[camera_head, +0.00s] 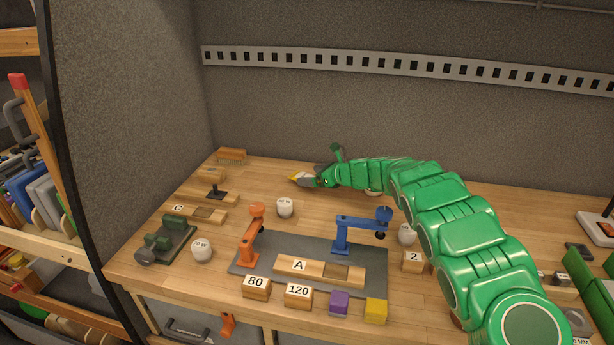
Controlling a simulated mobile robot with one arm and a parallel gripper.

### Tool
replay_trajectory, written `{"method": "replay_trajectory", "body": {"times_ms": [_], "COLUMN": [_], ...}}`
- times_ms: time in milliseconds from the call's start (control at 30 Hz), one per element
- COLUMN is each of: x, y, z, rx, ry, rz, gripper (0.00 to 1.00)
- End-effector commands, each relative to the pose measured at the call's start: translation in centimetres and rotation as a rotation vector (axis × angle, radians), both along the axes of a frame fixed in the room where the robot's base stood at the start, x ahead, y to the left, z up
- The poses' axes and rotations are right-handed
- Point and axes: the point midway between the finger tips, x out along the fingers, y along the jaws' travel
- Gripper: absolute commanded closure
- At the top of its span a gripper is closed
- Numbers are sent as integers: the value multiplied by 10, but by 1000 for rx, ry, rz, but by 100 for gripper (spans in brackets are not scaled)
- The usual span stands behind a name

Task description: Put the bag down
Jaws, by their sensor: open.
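My gripper (302,178) is at the end of my green arm, low over the back middle of the wooden bench. It points left, with a small yellow tip showing. It is open, and nothing clearly shows between its fingers. I cannot make out a bag with certainty. Small white rounded objects with dark marks stand on the bench: one just in front of my gripper (285,207), one at the front left (201,250), and one right of the blue stand (406,234). I cannot tell whether any is the bag. A pale thing shows partly under my arm (374,193).
A grey mat (240,265) holds an orange clamp stand (252,235), a blue one (360,228) and a wooden block marked A (299,267). Blocks marked 80 (256,287) and 120 (298,295) line the front edge. A brush (231,155) lies at the back left.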

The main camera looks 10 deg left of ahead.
Motion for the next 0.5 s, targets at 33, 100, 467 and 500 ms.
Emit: {"method": "replay_trajectory", "body": {"times_ms": [33,100,467,500], "x": [-2,-5,-18,-20], "y": [-5,-12,-45,-49], "z": [3,7,22,23], "rx": [-1,-3,-2,-2], "ry": [-1,-3,-2,-2], "rz": [-1,1,-2,-2], "gripper": [5,5,5,5]}}
